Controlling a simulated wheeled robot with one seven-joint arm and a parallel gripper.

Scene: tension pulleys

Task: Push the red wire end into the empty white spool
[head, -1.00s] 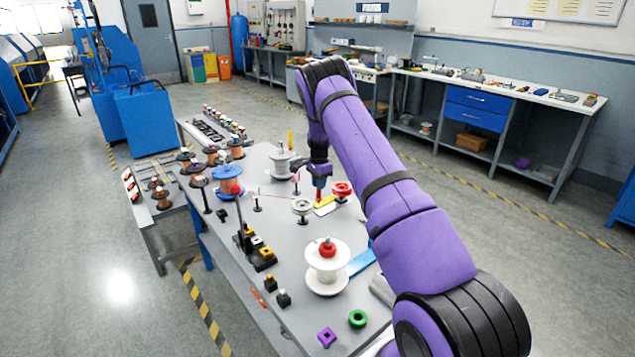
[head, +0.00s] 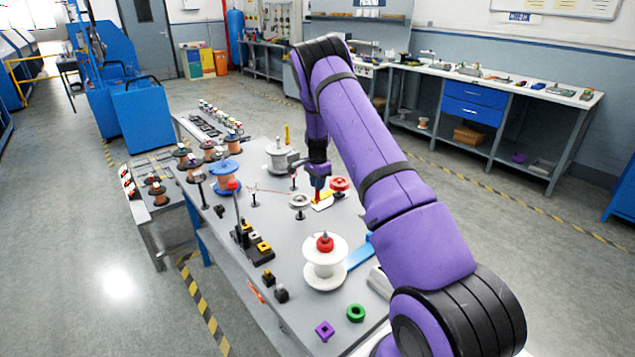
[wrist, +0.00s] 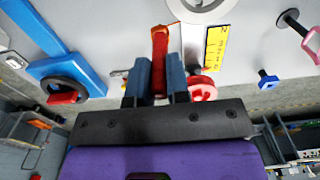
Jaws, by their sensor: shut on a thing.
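My gripper (head: 318,183) is low over the middle of the table, near the small white pulley. In the wrist view, its two blue-grey fingers (wrist: 160,85) are shut on an upright red piece (wrist: 159,60), apparently the red wire end. A thin reddish line runs left of the white pulley (head: 299,201) in the head view. A large white spool (head: 324,268) with a red cap stands near the table's front, and no wire shows on it. A pale spool (head: 281,157) stands at the back, behind the gripper. Part of a white round thing (wrist: 200,8) shows beyond the fingers.
A red pulley (head: 339,185) is close right of the gripper. A yellow ruler (wrist: 217,48) lies beside it. A blue spool (head: 224,168), posts and a black block stand on the left. A green ring (head: 356,313) and purple piece (head: 325,331) lie at the front.

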